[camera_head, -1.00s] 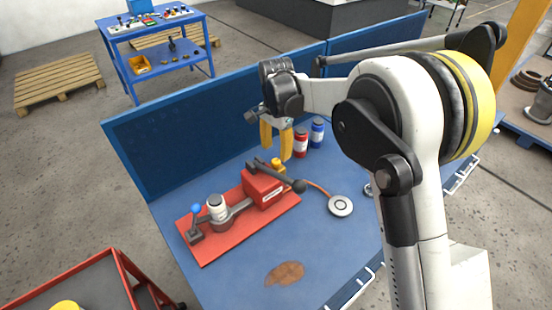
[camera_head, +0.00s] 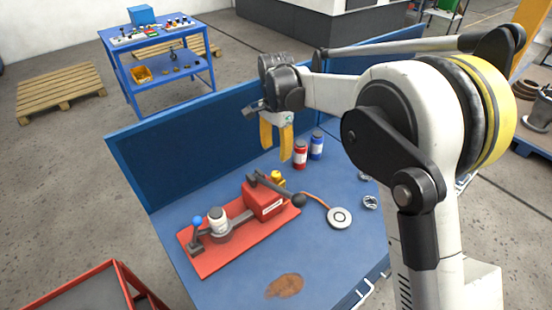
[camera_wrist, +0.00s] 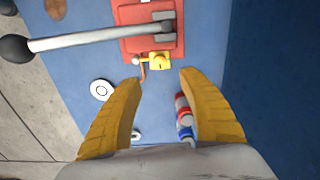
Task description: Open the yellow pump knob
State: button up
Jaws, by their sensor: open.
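The yellow pump knob (camera_head: 277,180) is a small yellow piece at the back of the red pump block (camera_head: 264,199), partly hidden by the dark lever in the head view. In the wrist view the yellow knob (camera_wrist: 159,61) shows clear, just beyond the fingertips and roughly centred between them. My gripper (camera_head: 275,152) hangs above and behind the pump with its yellow fingers pointing down, open and empty. The same open gripper (camera_wrist: 159,78) shows in the wrist view, apart from the knob.
A long lever with a black ball end (camera_head: 299,200) reaches over the pump's right side. A red can (camera_head: 300,155) and a blue can (camera_head: 317,146) stand behind right. A white disc (camera_head: 340,217) lies right on the blue table (camera_head: 235,289). A blue panel (camera_head: 180,150) rises behind.

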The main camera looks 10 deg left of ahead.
aim_at(276, 174)
notch_tip(276, 174, down, 11)
jog(key=shift+r+b, duration=0.1)
jog(key=shift+b, duration=0.9)
jog(key=shift+c, duration=0.2)
grip_shut()
